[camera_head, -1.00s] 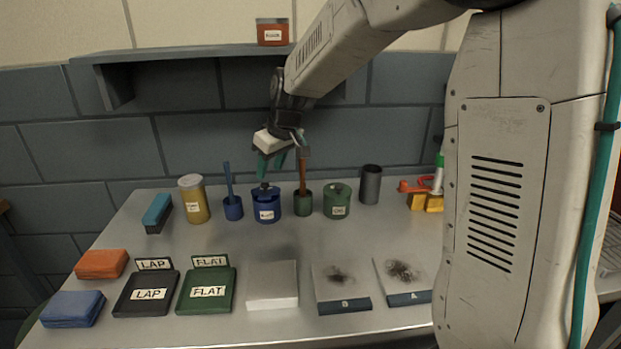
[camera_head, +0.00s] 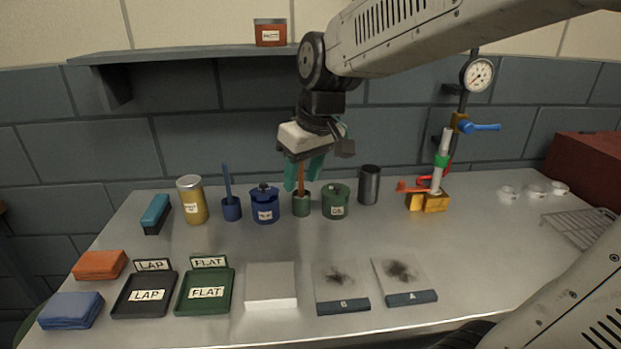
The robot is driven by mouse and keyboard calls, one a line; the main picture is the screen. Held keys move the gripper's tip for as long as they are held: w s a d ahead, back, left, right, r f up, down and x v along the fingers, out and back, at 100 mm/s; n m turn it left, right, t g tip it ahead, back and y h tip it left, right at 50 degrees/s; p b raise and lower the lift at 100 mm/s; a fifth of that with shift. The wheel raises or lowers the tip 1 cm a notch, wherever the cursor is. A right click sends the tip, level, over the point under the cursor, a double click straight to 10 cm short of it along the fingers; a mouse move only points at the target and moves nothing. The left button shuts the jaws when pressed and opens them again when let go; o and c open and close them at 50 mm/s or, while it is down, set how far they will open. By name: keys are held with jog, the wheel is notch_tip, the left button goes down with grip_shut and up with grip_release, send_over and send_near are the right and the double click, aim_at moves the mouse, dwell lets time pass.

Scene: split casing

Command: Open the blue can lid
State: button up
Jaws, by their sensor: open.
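The blue can (camera_head: 264,210) stands towards the back of the bench, with a white label on its front. Its blue lid (camera_head: 263,193) with a dark knob sits on top; I cannot tell whether it is seated tight or loose. My gripper (camera_head: 303,175) is open, its teal fingers pointing down, above and to the right of the blue can. Nothing shows held between the fingers. They overlap the brown handle (camera_head: 301,176) standing in a small green cup (camera_head: 301,205) in the picture.
A blue cup with a brush (camera_head: 231,209) stands left of the can, a yellow can (camera_head: 192,200) beyond it. A green can (camera_head: 335,203) and dark cylinder (camera_head: 369,185) stand right. Trays (camera_head: 205,292) and plates (camera_head: 341,288) line the front; the middle bench is clear.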

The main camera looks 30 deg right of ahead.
jog(key=shift+s, duration=1.35)
jog(key=shift+c, duration=0.3)
